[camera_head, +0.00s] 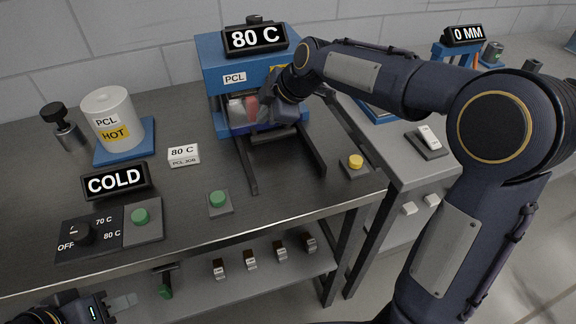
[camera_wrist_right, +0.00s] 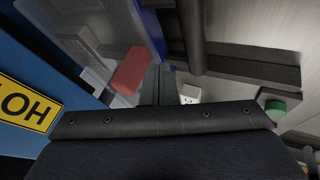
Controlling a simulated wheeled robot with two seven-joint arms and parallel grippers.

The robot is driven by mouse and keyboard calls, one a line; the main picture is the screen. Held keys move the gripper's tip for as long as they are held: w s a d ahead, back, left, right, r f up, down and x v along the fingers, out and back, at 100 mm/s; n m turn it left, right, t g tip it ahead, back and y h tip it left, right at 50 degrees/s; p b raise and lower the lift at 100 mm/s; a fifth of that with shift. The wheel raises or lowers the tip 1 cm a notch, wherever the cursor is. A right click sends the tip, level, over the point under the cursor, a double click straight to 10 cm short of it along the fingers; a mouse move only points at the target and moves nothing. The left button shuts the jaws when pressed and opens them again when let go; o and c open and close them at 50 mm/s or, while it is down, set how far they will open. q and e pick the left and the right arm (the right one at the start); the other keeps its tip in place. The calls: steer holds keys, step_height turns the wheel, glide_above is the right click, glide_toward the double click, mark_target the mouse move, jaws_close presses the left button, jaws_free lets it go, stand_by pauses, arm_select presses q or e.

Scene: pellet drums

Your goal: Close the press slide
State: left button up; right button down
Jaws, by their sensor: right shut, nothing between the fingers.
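The blue press (camera_head: 218,65) stands at the back of the bench under an 80 C display. Its slide (camera_head: 274,136) shows as a dark bar at the press mouth, between two dark rails running toward the front. A clear guard and a red block (camera_head: 253,107) show at the mouth; the red block (camera_wrist_right: 130,70) also shows in the right wrist view. My right gripper (camera_head: 262,116) is shut and empty at the press mouth, its hand partly hiding the slide. Contact with the slide cannot be told. My left gripper (camera_head: 118,302) is at the lower left, below the bench front; its opening is unclear.
A white PCL HOT drum (camera_head: 108,117) stands on a blue base at the left. A COLD display (camera_head: 116,181), a dial panel (camera_head: 83,235), a green button (camera_head: 218,198) and a yellow button (camera_head: 355,161) are on the bench. A lower shelf holds several small blocks.

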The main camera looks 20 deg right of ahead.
steer(key=w, duration=0.2)
steer(key=shift+w, duration=0.35)
steer(key=shift+w+r, duration=0.2)
